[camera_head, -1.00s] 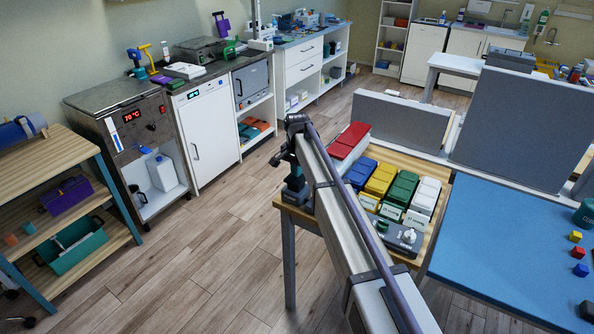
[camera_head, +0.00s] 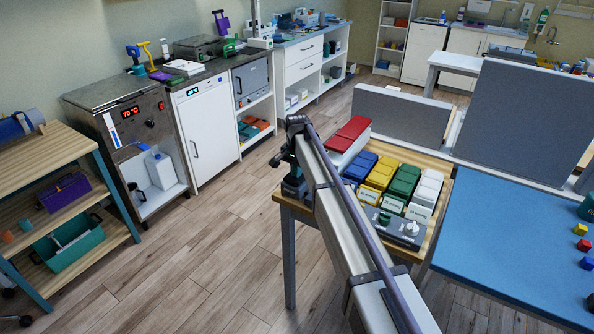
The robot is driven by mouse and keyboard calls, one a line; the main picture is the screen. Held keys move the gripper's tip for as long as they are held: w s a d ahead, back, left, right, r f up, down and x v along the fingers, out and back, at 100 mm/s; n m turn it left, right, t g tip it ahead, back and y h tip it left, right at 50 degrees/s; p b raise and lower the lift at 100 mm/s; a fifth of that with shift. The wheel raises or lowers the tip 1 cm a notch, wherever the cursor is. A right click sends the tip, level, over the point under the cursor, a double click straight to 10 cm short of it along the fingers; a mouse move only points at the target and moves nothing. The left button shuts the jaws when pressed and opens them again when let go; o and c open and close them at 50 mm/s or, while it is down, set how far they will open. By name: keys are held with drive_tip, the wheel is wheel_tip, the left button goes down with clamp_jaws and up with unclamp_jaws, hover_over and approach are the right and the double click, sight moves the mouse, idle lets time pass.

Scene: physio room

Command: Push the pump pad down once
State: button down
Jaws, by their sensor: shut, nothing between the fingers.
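My gripper (camera_head: 293,188) is the dark end of my arm at the left corner of the wooden table (camera_head: 445,190). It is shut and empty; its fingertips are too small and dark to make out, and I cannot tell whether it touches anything. My own arm link crosses the table's front left and hides part of it. I cannot make out a pump pad for certain. On the table stand a red-topped white box (camera_head: 351,131), a row of blue, yellow, green (camera_head: 404,180) and white (camera_head: 428,187) lidded boxes, and a grey unit with a pale knob (camera_head: 400,230).
Upright grey panels (camera_head: 402,115) stand behind the table. A blue padded couch (camera_head: 510,240) with small coloured blocks (camera_head: 582,229) is on the right. A steel cabinet (camera_head: 130,110) and counters line the back left. A wooden shelf unit (camera_head: 45,150) stands far left. The floor between is clear.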

wheel_tip(320, 180, up, 14)
drive_tip(key=p, duration=1.4)
drive_tip(key=shift+p, duration=0.4)
drive_tip(key=s+d+n, duration=0.2)
drive_tip(key=s+d, duration=0.5)
drive_tip(key=s, duration=0.5)
drive_tip(key=s+d+n, duration=0.1)
drive_tip(key=s+d, duration=0.7)
drive_tip(key=s, duration=0.4)
drive_tip(key=s+d+n, duration=0.2)
drive_tip(key=s+d, duration=0.5)
drive_tip(key=s, duration=0.5)
drive_tip(key=shift+s+d+n, duration=0.15)
drive_tip(key=shift+d+n, duration=0.15)
drive_tip(key=shift+d, duration=0.1)
